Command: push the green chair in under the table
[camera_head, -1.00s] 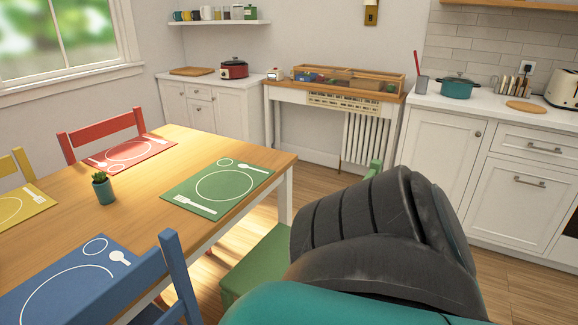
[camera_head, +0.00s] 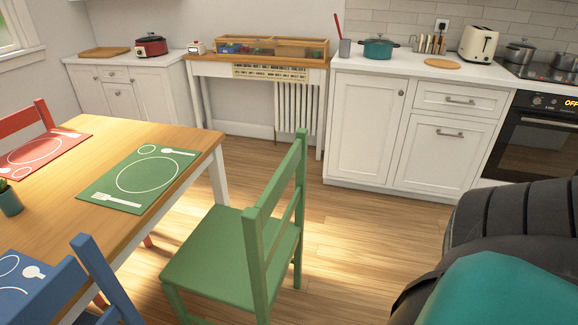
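The green chair (camera_head: 217,257) stands on the wooden floor at the right end of the table (camera_head: 182,148), pulled out from it. Its seat faces the table and its slatted backrest is on the side away from the table. A green placemat (camera_head: 147,178) lies on the tabletop at that end. A thick black and teal part of my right arm fills the lower right corner, apart from the chair. Neither of my grippers shows in the head view.
A blue chair (camera_head: 82,290) stands at the table's near side and a red chair (camera_head: 28,122) at its far side. White cabinets (camera_head: 365,135), a sideboard (camera_head: 258,72) and an oven (camera_head: 535,140) line the back. The floor right of the green chair is clear.

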